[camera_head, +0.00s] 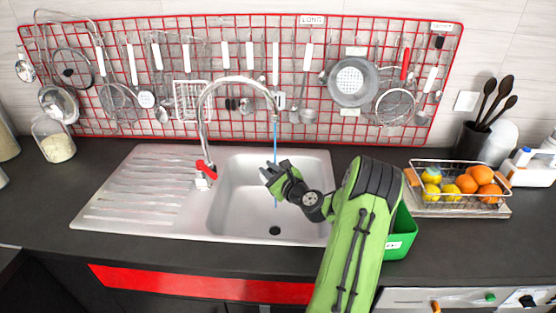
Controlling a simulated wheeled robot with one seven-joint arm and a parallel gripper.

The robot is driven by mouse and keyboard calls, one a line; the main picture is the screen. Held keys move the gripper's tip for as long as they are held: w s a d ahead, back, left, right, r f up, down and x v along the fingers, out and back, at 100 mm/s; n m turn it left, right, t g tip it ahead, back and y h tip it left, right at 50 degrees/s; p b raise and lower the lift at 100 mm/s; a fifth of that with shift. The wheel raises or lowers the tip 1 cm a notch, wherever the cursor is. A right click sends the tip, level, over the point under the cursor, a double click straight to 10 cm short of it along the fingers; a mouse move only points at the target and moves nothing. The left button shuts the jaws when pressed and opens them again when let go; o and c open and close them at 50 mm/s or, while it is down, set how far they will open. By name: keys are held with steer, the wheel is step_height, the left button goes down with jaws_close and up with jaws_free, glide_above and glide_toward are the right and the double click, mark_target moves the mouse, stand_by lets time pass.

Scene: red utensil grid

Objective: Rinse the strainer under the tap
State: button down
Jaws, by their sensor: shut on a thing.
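My gripper (270,172) is over the sink (232,190), at the blue water stream (276,132) that falls from the tap (238,81). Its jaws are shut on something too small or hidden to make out. No strainer shows clearly in the jaws. The tap's red lever (205,167) is at its base, left of the basin. Round mesh strainers hang on the red grid, one at the right (395,106) and one at the left (117,98). A grey perforated colander (352,82) hangs beside the right one.
A ribbed drainboard (140,190) lies empty left of the basin. My green arm crosses the counter in front of a green bin (402,235). A wire fruit basket (460,205) and a black utensil pot (470,140) stand right. A glass jar (55,140) stands left.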

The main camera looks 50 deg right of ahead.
stand_by(0.3)
steer(key=s+a+r+p, duration=0.1)
steer(key=s+a+r, duration=0.1)
steer(key=a+r, duration=0.2)
steer(key=shift+a+p, duration=0.3)
steer(key=shift+s, duration=0.1)
stand_by(0.4)
